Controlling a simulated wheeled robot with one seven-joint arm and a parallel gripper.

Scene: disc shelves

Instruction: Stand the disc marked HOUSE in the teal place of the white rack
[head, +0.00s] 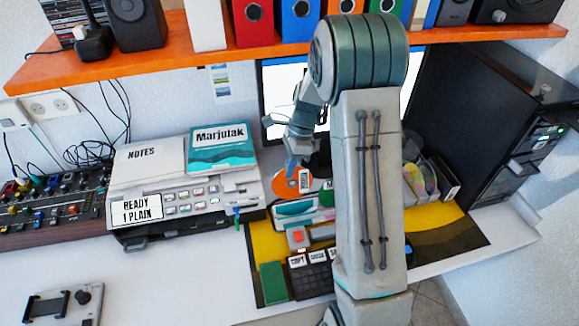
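An orange disc (284,188) with a white label is right below my gripper (291,166), in the middle of the head view. The blue fingertips overlap the disc's upper edge. I cannot tell whether they are closed on it, and its lettering is too small to read. A white rack with a teal part (294,211) is just below the disc, on a yellow and black mat. I cannot tell whether the disc touches the rack. My arm hides the rack's right side. More discs (420,179) stand in a holder to the right of my arm, partly hidden.
A printer (180,197) with a teal book (222,147) on it stands at left. An orange shelf (150,68) with binders overhangs the desk. A black tower (480,130) stands at right. A green block (273,283) and small lettered tags (298,261) lie in front.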

